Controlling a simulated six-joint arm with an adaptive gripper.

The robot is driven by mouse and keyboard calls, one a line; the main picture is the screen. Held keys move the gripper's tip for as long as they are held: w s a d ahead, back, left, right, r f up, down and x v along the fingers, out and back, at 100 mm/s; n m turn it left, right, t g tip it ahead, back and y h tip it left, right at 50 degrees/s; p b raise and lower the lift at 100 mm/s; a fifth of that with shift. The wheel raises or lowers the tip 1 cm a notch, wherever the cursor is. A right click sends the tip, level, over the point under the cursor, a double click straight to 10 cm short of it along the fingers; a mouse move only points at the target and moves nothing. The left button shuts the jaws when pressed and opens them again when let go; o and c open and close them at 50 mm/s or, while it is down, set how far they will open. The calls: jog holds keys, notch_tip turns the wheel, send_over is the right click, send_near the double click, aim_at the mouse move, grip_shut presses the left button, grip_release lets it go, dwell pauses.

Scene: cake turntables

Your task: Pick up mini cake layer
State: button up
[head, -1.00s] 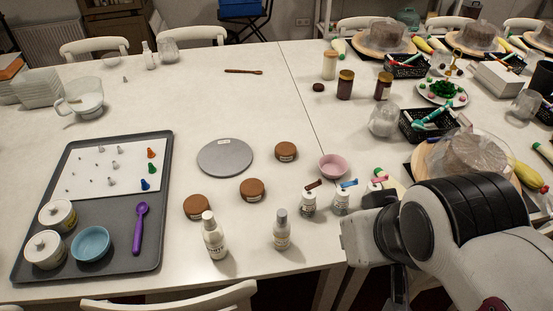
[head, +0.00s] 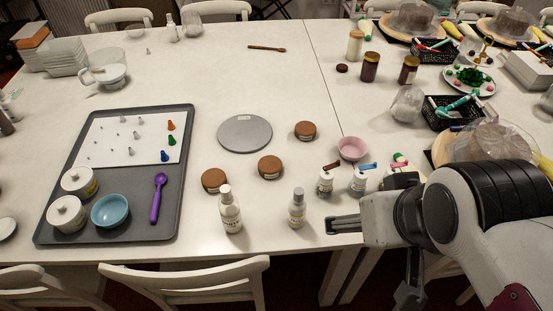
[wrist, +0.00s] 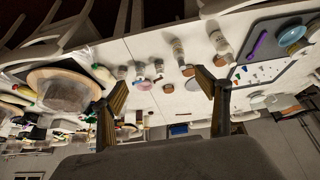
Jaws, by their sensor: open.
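Several small round brown cake layers lie on the white table in the head view: one at the left (head: 214,180), one in the middle (head: 270,167) and one farther back (head: 305,130).
Two white bottles (head: 230,212) (head: 297,208) stand between my gripper and the layers. Small jars (head: 325,182) and a pink bowl (head: 352,148) stand behind my gripper. A grey tray (head: 185,130) with a blue bowl (head: 110,211) and purple scoop (head: 158,198) lies at the left.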

jog(key=w+d+t+h, duration=0.1)
jog(key=w+d+t, duration=0.15)
jog(key=w, duration=1.25)
jog(key=n+y, duration=0.7)
send_over(270, 167)
jog(key=s+d, duration=0.2)
notch_tip(270, 167, down, 23)
jog(key=shift+d+f+t, duration=0.15)
jog(key=shift+t, duration=0.2)
jog(key=shift+f, duration=2.9)
